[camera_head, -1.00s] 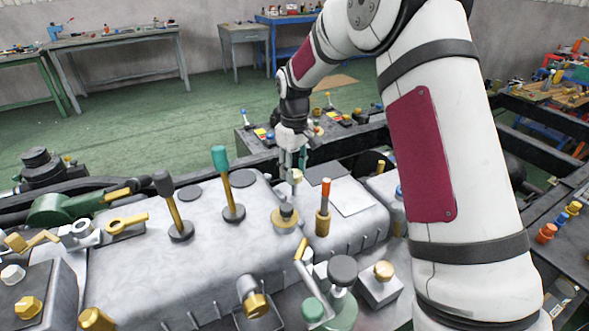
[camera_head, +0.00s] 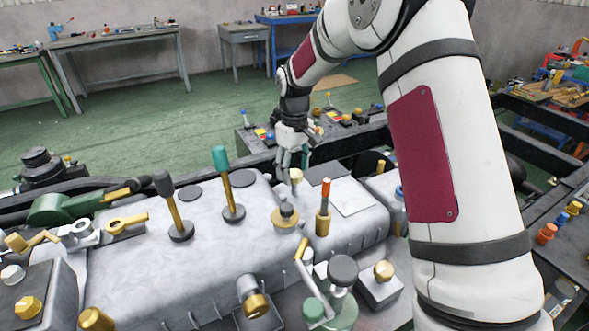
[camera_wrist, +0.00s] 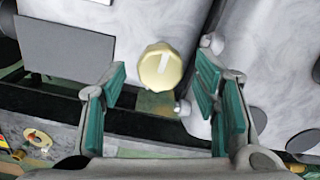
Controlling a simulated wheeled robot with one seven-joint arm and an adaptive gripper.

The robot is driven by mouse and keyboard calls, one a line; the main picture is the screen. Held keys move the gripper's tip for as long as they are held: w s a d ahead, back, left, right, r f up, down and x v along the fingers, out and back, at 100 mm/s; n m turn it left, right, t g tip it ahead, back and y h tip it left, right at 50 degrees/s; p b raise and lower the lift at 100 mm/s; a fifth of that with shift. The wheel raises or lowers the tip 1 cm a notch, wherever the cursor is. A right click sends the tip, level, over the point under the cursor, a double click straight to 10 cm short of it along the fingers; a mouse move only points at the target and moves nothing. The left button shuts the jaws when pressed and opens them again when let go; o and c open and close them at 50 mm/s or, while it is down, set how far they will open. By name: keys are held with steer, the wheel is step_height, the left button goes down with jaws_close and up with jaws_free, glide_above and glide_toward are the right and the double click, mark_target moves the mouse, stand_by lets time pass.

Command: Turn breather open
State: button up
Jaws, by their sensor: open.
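A cream, faceted knob with a pale line across its top, which looks like the breather (camera_head: 296,175), stands on the grey housing just in front of my gripper (camera_head: 292,160). My gripper (camera_wrist: 162,76) is open, with teal-padded fingers on the left and right of the knob in the picture. I see no contact; the exact depth between fingertips and knob cannot be told.
On the grey housing (camera_head: 130,262) stand a teal-topped lever (camera_head: 222,165), a dark-topped lever (camera_head: 168,190), an orange-topped post (camera_head: 325,195) and a brass-collared cap (camera_head: 285,217). A black frame rail (camera_head: 345,145) runs behind. A flat plate (camera_head: 352,196) lies right of the knob.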

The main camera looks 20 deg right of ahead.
mark_target(294, 173)
step_height(294, 173, up, 12)
steer(key=shift+f, duration=0.2)
stand_by(0.4)
steer(key=s+r+m+t+p, duration=0.1)
steer(key=s+r+p, duration=0.1)
steer(key=s+r, duration=0.65)
steer(key=s+r+m+t+p, duration=0.1)
steer(key=s+r, duration=0.4)
steer(key=s, duration=0.6)
steer(key=s+f+m+t+p, duration=0.1)
steer(key=s+m+t+p, duration=0.1)
steer(key=s, duration=1.9)
steer(key=shift+s+d+f+m+p, duration=0.2)
steer(key=shift+s+d+m+p, duration=0.1)
steer(key=shift+m+p, duration=0.3)
